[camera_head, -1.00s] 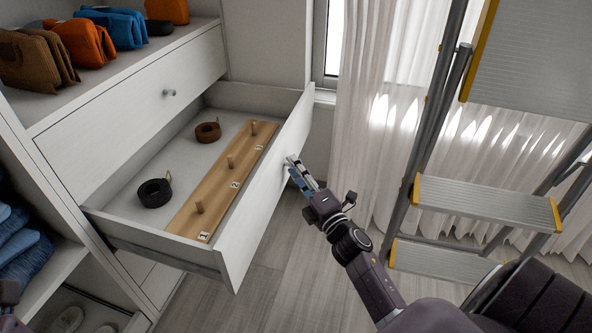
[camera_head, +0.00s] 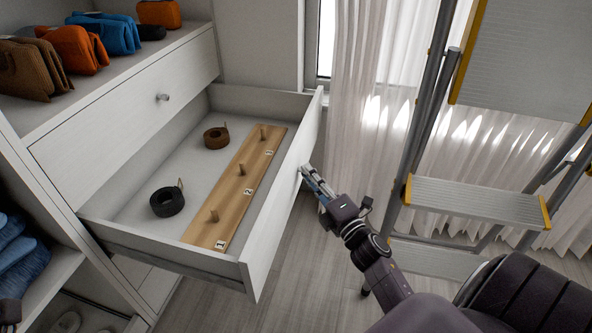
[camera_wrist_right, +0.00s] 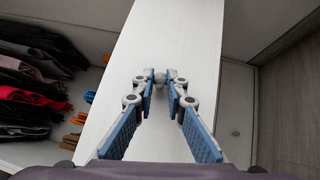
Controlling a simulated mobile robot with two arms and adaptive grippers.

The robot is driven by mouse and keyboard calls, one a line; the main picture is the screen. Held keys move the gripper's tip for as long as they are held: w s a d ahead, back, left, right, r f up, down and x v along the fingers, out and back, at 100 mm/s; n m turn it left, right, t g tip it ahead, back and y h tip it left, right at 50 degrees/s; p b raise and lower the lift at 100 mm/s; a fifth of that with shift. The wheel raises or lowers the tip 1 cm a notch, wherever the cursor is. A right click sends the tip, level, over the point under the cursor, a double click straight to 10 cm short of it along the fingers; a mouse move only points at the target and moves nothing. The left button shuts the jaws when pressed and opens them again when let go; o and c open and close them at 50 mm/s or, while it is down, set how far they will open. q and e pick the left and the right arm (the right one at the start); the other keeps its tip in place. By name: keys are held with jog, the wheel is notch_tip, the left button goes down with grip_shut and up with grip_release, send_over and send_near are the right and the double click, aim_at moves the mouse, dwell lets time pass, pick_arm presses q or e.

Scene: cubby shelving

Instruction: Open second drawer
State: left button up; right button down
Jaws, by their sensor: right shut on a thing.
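The second drawer (camera_head: 262,245) is pulled well out from the white cabinet, below a shut top drawer (camera_head: 120,110) with a round knob. My right gripper (camera_head: 307,174) is at the outer face of the open drawer's front. In the right wrist view my right gripper (camera_wrist_right: 160,82) has its fingertips closed on the round knob (camera_wrist_right: 160,77) of the white drawer front (camera_wrist_right: 165,40). In the head view the fingers hide that knob. Only a small dark part at the lower left edge of the head view may be my left arm; no left gripper fingers show.
The open drawer holds a black rolled belt (camera_head: 167,202), a brown rolled belt (camera_head: 216,138) and a numbered wooden peg board (camera_head: 230,205). A stepladder (camera_head: 478,203) stands at the right, before white curtains. Bags (camera_head: 75,48) sit on the shelf above. Floor shows between drawer and ladder.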

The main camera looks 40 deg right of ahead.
jog(key=c, duration=1.9)
grip_release()
jog(key=shift+c, duration=0.2)
jog(key=shift+s, duration=0.1)
jog(key=s+f, duration=0.1)
jog(key=s, duration=1)
jog(key=shift+s+a+f, duration=0.35)
jog(key=shift+s+a, duration=0.05)
